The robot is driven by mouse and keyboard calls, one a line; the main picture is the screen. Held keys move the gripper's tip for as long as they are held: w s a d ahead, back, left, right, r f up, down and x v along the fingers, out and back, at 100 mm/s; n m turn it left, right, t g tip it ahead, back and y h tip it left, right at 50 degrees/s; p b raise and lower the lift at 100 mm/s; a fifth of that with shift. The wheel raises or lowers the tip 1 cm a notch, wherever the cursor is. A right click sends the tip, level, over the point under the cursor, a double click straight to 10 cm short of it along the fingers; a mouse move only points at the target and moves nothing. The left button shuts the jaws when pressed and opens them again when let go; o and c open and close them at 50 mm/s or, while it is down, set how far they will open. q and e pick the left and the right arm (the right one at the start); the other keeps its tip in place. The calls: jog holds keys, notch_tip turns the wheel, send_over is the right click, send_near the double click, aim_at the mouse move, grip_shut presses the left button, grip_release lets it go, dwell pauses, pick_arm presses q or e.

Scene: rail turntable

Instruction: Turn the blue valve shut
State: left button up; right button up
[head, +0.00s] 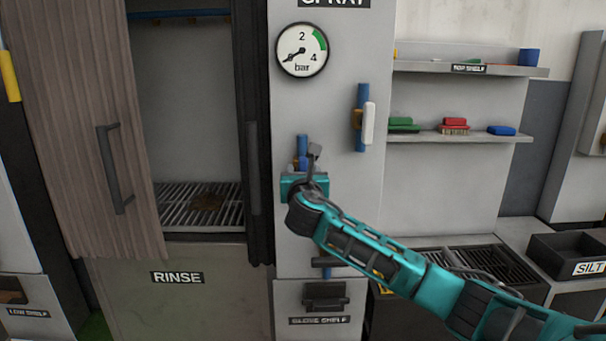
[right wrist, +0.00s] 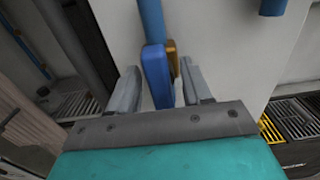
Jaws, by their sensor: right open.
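The blue valve has a flat blue lever (right wrist: 157,75) beside a brass body (right wrist: 172,58) on a blue pipe (right wrist: 151,20). In the head view only a small part of the blue lever (head: 303,163) shows behind my right gripper (head: 311,162). In the right wrist view my right gripper (right wrist: 162,82) is open, with its two grey fingers on either side of the lever. The lever stands roughly upright between them, with visible gaps. I cannot tell how deep it sits between the fingers. My left gripper is in neither view.
A second valve with a white lever (head: 369,123) sits to the right on the same grey panel. A pressure gauge (head: 302,50) is above. A wooden door (head: 85,120) stands at the left by the rinse cabinet. Shelves (head: 455,137) with brushes are at the right.

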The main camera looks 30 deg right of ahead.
jog(key=shift+w, duration=0.15)
jog(key=c, duration=0.9)
jog(key=shift+o, duration=0.2)
